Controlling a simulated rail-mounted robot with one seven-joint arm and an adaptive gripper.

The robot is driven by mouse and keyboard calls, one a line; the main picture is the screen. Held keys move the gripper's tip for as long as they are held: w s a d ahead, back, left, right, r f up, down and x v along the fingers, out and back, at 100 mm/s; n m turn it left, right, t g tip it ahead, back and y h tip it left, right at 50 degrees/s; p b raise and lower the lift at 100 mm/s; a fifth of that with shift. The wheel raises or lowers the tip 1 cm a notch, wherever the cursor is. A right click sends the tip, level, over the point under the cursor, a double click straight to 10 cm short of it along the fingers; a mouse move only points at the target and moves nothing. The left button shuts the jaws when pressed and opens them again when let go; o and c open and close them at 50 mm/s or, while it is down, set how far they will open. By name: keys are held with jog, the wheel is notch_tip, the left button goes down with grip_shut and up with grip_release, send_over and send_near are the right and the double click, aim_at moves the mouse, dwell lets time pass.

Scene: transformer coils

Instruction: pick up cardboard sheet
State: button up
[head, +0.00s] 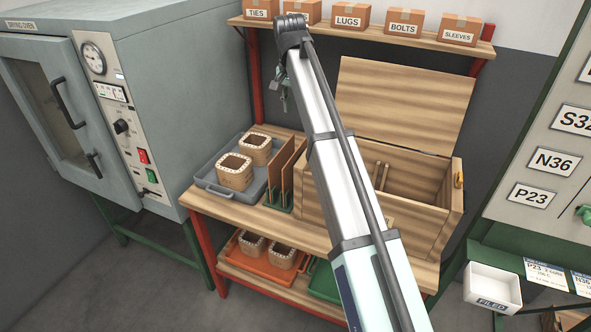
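Thin brown sheets (287,172), which look like the cardboard, stand upright side by side in a small green rack (272,199) on the wooden bench. The rack is between the grey tray and the open wooden box. My arm reaches up across the view from the bottom. My gripper (283,101) hangs at its far end, above and behind the sheets and apart from them. It is small and partly hidden by the arm, so I cannot tell whether its fingers are open. No held object is visible.
A grey tray (217,189) with two coils (235,171) is left of the rack. An open wooden box (425,217) with raised lid (400,100) stands right. A shelf (390,37) of labelled boxes is above. The drying oven (180,90) is left. Orange and green trays are below.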

jog(key=p, duration=0.2)
send_over(295, 153)
notch_tip(295, 153, down, 12)
jog(key=shift+d+r, duration=0.1)
jog(key=shift+r, duration=0.15)
jog(key=shift+w+f+p, duration=0.1)
jog(key=shift+f+p, duration=0.85)
jog(key=shift+f, duration=1.7)
jog(key=shift+c, duration=0.3)
grip_shut()
